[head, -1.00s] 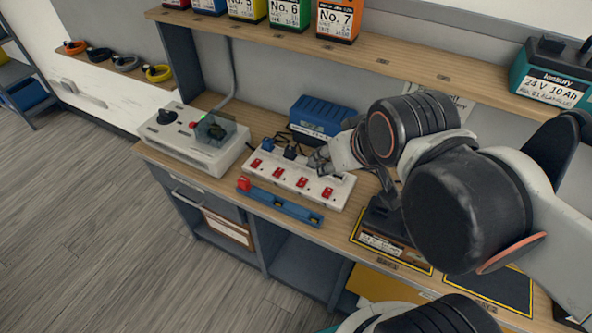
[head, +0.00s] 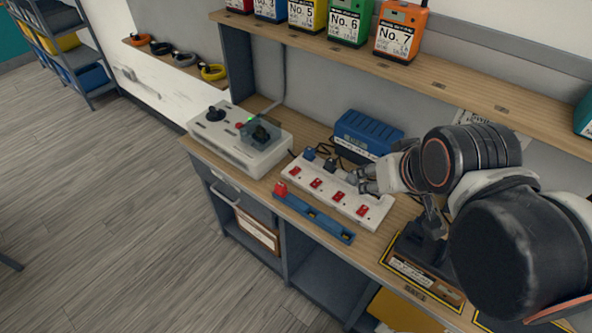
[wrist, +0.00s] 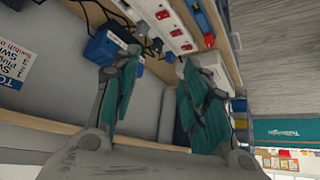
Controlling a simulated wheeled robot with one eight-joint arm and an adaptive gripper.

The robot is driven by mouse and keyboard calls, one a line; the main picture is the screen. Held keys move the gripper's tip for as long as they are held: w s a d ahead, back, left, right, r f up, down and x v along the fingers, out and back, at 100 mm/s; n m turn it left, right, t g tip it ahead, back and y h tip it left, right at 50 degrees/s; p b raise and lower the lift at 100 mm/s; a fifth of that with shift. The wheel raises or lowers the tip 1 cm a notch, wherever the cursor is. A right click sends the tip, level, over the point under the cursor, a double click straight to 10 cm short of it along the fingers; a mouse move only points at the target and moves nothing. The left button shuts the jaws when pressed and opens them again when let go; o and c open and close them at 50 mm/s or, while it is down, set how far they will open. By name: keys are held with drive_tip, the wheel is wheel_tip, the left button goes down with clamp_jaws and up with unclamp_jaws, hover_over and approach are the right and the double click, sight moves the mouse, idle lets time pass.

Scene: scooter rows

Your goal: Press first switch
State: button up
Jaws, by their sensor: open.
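The white power strip (head: 378,216) lies on the bench with several red switches in a row. The leftmost red switch (head: 292,170) is at the strip's far left end in the head view. Dark plugs sit along its back edge, one of them a blue plug (head: 309,153). My gripper (head: 360,181) is over the back edge of the strip's right half, well right of the leftmost switch. In the wrist view my gripper (wrist: 160,62) has its two fingers apart with nothing held, and the power strip (wrist: 149,6) shows beyond the fingertips. I cannot tell whether the fingers touch it.
A blue bar (head: 318,220) with a red end piece lies in front of the strip. A grey control box (head: 235,150) stands left. A blue ribbed box (head: 366,135) stands behind. A shelf (head: 450,85) with labelled battery packs runs above. Open floor lies left.

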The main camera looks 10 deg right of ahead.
drive_tip(key=shift+c, duration=0.2)
drive_tip(key=shift+w+r, duration=0.15)
drive_tip(key=c, duration=0.9)
drive_tip(key=w+r, duration=0.1)
drive_tip(key=w, duration=0.2)
drive_tip(key=w+a+n+g, duration=0.1)
drive_tip(key=w, duration=0.2)
drive_tip(key=w+a+r+n+g, duration=0.1)
drive_tip(key=w, duration=0.2)
drive_tip(key=shift+a+r+y, duration=0.25)
drive_tip(key=shift+r+y, duration=0.05)
clamp_jaws()
drive_tip(key=w+a+f+n+g, duration=0.3)
drive_tip(key=w+a+f, duration=0.2)
drive_tip(key=w+f, duration=0.3)
drive_tip(key=w+a+f+n+g+b, duration=0.1)
drive_tip(key=w+a+f+n+g, duration=0.2)
drive_tip(key=w+f, duration=0.5)
drive_tip(key=w+a+n, duration=0.1)
drive_tip(key=w+a, duration=0.1)
drive_tip(key=w, duration=0.5)
drive_tip(key=shift+w+a+f, duration=0.15)
